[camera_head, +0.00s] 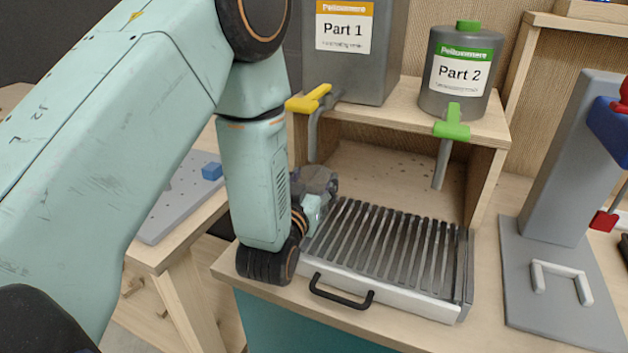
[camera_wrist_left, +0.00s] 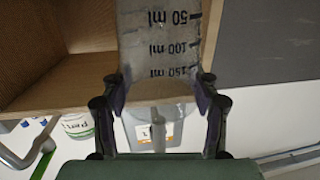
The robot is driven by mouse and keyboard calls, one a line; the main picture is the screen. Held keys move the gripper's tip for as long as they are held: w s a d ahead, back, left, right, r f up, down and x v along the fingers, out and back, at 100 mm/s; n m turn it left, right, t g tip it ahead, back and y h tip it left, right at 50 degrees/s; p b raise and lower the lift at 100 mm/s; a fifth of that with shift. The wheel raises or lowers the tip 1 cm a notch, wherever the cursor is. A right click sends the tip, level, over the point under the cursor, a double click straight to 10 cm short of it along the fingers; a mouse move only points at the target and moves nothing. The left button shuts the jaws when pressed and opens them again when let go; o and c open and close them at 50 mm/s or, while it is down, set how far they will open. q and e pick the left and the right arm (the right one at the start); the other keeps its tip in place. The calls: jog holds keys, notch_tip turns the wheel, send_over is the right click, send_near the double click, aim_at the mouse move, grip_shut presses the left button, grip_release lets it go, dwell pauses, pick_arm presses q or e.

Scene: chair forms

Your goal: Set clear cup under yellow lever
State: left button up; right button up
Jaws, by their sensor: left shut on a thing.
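The clear cup (camera_wrist_left: 158,40) shows in the left wrist view, with 50, 100 and 150 ml marks upside down in the picture. My left gripper (camera_wrist_left: 160,92) is shut on it, one finger at each side. In the head view my left gripper (camera_head: 318,190) is at the left end of the slatted grille, partly hidden by my arm; the cup cannot be made out clearly there. The yellow lever (camera_head: 309,98) is on the grey spout of the Part 1 container (camera_head: 345,75), above my gripper. My right gripper is not in view.
The slatted drip tray (camera_head: 385,240) has a black handle in front and a wooden shelf (camera_head: 405,108) above. The Part 2 container (camera_head: 458,75) has a green lever (camera_head: 453,124). A grey stand (camera_head: 560,170) is at right, and a perforated board (camera_head: 180,200) at left.

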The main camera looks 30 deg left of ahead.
pick_arm(q)
jog(key=shift+s+d, duration=0.3)
jog(key=o, duration=0.5)
jog(key=shift+w+a+f, duration=0.15)
jog(key=shift+a+f, duration=0.05)
jog(key=shift+a, duration=0.05)
jog(key=shift+o, duration=1.3)
jog(key=shift+d+r, duration=0.15)
